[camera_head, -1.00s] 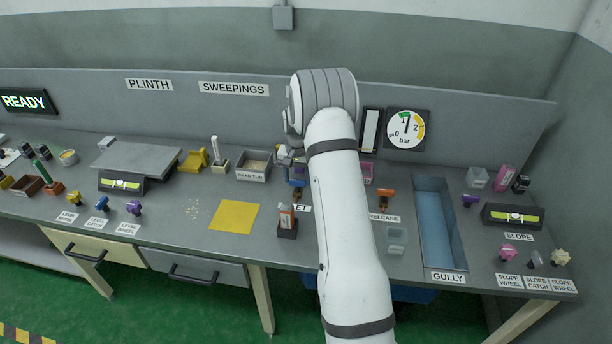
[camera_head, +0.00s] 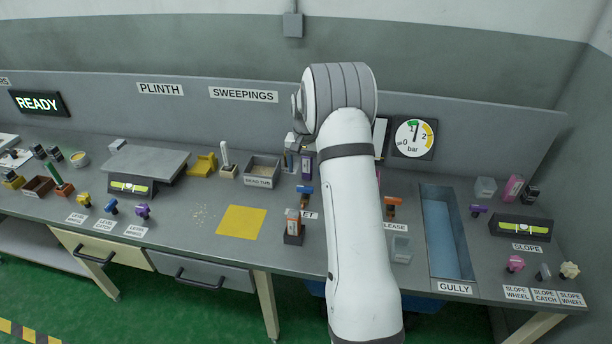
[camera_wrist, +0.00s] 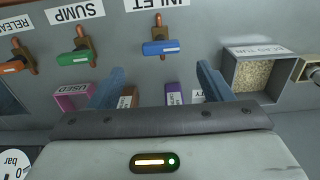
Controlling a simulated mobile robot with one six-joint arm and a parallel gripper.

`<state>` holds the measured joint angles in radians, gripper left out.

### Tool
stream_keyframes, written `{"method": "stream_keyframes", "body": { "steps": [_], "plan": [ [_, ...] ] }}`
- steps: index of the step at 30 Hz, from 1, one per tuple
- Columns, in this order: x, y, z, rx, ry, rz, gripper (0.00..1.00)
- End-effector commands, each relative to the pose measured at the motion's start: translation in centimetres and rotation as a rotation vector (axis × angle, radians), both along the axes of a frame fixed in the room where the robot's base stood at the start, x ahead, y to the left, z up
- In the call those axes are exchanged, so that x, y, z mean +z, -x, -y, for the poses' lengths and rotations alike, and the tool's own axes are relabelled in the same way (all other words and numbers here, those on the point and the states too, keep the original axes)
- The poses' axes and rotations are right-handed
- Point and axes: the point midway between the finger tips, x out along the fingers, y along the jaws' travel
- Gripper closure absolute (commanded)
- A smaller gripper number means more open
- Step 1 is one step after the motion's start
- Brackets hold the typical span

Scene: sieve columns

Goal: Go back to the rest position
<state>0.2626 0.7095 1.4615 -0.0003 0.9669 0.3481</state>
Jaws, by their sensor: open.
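My gripper is open and empty; its two blue-grey fingers (camera_wrist: 160,82) stand apart in the wrist view, which looks at the bench upside down. In the head view my arm reaches over the middle of the bench, and the gripper (camera_head: 297,143) is partly hidden at its bent wrist, near the back panel. Below the fingers the wrist view shows a blue valve handle (camera_wrist: 160,48) labelled INLET, a brown item (camera_wrist: 127,101) and a purple item (camera_wrist: 174,96). The fingers look apart from all of these.
A grey tub (camera_head: 262,171) with grainy contents stands left of the gripper. An orange handle (camera_head: 390,201), a pressure gauge (camera_head: 413,138) and the blue gully (camera_head: 446,235) lie right of the arm. A yellow mat (camera_head: 241,221) lies clear on the bench. A sign (camera_head: 38,103) reads READY.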

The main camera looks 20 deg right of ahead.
Motion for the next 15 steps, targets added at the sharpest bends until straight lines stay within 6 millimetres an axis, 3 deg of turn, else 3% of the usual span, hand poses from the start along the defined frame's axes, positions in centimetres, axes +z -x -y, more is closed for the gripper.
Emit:
{"method": "stream_keyframes", "body": {
  "steps": [15],
  "plan": [
    [0.74, 0.01, -0.06, 0.001, 0.000, 0.000, 0.27]
  ]
}}
